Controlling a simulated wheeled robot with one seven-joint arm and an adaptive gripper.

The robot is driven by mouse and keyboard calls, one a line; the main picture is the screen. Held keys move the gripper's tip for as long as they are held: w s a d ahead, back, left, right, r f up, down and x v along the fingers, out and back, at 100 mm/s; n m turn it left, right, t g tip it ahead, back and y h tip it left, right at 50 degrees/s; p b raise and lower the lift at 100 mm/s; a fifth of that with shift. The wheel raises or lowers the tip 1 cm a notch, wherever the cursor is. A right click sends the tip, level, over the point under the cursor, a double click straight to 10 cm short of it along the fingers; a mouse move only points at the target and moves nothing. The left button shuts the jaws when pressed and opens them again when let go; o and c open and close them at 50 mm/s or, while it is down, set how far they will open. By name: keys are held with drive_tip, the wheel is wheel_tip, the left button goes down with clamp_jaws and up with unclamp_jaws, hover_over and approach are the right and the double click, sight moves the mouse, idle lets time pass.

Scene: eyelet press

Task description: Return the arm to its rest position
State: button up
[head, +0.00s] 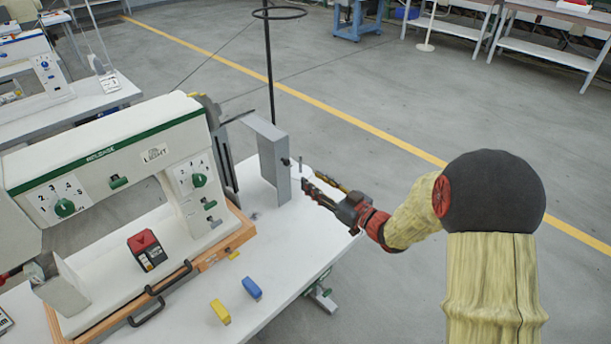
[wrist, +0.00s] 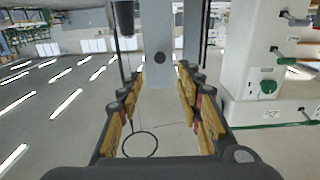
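My arm reaches in from the right in the head view. My gripper (head: 312,188) is beside the upright grey metal plate (head: 274,160) at the right end of the white machine. In the wrist view my gripper (wrist: 158,85) has its two fingers apart, with nothing held between them. The grey plate (wrist: 158,75), with a dark round spot on it, shows ahead between the fingers. I cannot tell whether a finger touches the plate.
The white sewing machine (head: 110,160) with green knobs stands on a white table (head: 290,255). A blue block (head: 252,287) and a yellow block (head: 220,311) lie near its front edge. A thin black stand with a ring (head: 278,13) rises behind. Open floor (head: 400,110) lies beyond.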

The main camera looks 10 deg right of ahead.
drive_tip(key=shift+s+d, duration=0.25)
drive_tip(key=shift+s, duration=0.15)
